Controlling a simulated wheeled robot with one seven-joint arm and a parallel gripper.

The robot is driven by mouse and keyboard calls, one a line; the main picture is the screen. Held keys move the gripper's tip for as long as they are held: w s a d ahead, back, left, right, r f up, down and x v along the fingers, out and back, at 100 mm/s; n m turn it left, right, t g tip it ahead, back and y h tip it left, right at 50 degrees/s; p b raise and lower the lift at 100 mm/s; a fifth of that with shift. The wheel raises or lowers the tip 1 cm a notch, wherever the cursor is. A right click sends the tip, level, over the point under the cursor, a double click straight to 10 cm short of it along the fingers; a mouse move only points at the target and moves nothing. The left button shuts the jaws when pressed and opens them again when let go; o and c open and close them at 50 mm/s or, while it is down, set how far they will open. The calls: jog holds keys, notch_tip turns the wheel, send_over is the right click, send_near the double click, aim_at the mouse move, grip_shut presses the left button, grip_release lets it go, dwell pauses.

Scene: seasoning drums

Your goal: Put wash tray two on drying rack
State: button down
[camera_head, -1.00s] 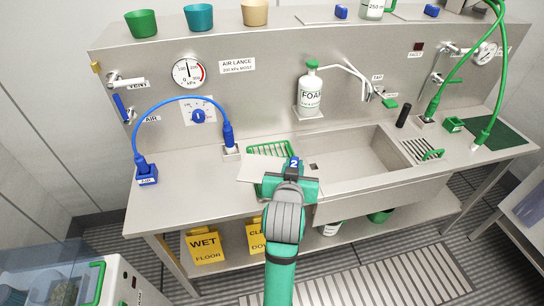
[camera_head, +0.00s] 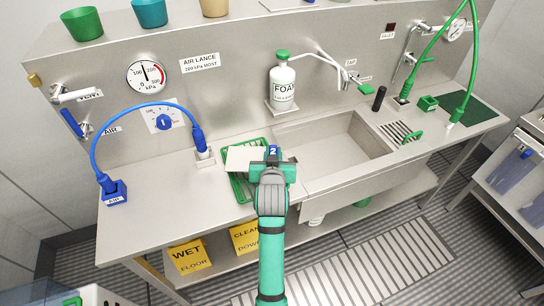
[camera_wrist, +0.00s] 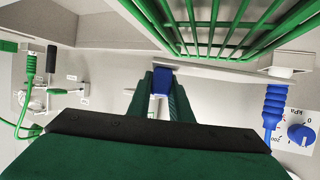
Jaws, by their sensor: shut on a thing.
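Wash tray two is a flat pale plate (camera_head: 243,158) with a blue tab marked 2 (camera_head: 272,152). My gripper (camera_head: 273,165) is shut on the tab. In the wrist view the blue tab (camera_wrist: 162,80) sits between the fingers, and the tray (camera_wrist: 225,72) shows nearly edge-on. The drying rack (camera_head: 238,187) is a green wire frame on the counter left of the sink.
The sink basin (camera_head: 330,150) is right of the rack. A blue air hose (camera_head: 140,108) and its socket (camera_head: 204,158) stand to the left. The foam bottle (camera_head: 283,85) stands behind. The counter's left part (camera_head: 150,205) is clear.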

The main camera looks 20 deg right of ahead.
jog(key=f, duration=0.1)
jog(key=w+f, duration=0.1)
jog(key=f, duration=0.1)
jog(key=shift+d+f, duration=0.15)
jog(key=shift+f, duration=0.35)
jog(key=shift+s, duration=0.1)
jog(key=c, duration=1.6)
grip_release()
jog(key=shift+f, duration=0.15)
jog(key=v, duration=1.2)
